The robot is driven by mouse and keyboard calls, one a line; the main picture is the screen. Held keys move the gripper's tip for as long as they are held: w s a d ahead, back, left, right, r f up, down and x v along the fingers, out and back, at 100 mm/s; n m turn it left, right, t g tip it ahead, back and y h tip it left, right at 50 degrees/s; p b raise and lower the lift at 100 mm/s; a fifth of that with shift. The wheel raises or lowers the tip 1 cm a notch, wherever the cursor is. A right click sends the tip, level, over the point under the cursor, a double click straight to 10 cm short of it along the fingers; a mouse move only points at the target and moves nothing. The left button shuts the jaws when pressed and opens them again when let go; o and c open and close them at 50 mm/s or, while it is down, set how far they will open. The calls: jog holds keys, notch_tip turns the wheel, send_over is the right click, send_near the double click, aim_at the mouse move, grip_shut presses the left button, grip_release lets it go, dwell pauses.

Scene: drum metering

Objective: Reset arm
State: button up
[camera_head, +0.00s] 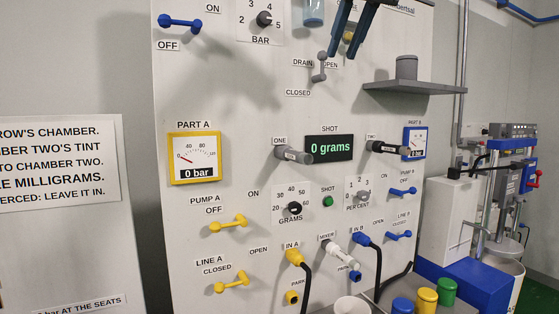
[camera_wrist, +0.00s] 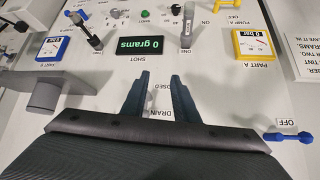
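My gripper (camera_head: 341,54) hangs at the top of the head view, in front of the panel near the DRAIN label. In the wrist view, which is upside down, its two dark fingers (camera_wrist: 160,76) stand apart with nothing gripped. The grey drain lever (camera_head: 319,70) is just left of and below the fingertips in the head view, its knob at the lower end toward CLOSED. Part of the lever (camera_wrist: 151,97) shows between the fingers in the wrist view. I cannot tell the exact gap to the panel.
A grey shelf (camera_head: 412,87) with a grey cylinder (camera_head: 406,67) juts out at the right. The SHOT display (camera_head: 329,148) reads 0 grams. Yellow and blue levers, gauges and hoses cover the lower panel. Coloured cups stand at lower right. A blue OFF lever (camera_head: 180,23) is upper left.

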jog(key=d+f+m+g+h+b, duration=0.1)
jog(key=d+f+m+g+b, duration=0.2)
jog(key=f, duration=3.4)
jog(key=s+f+g, duration=0.1)
jog(key=s+f, duration=0.5)
jog(key=f, duration=0.3)
jog(key=s+d+f+g, duration=0.1)
jog(key=s+f, duration=0.5)
jog(key=f, duration=0.3)
jog(key=s+d+f+g+h+b, duration=0.1)
jog(key=s+f+g, duration=0.1)
jog(key=s+f, duration=0.5)
notch_tip(320, 180, down, 3)
jog(key=shift+d+f+n, duration=0.1)
jog(key=shift+d+n, duration=0.1)
jog(key=shift+n, duration=0.1)
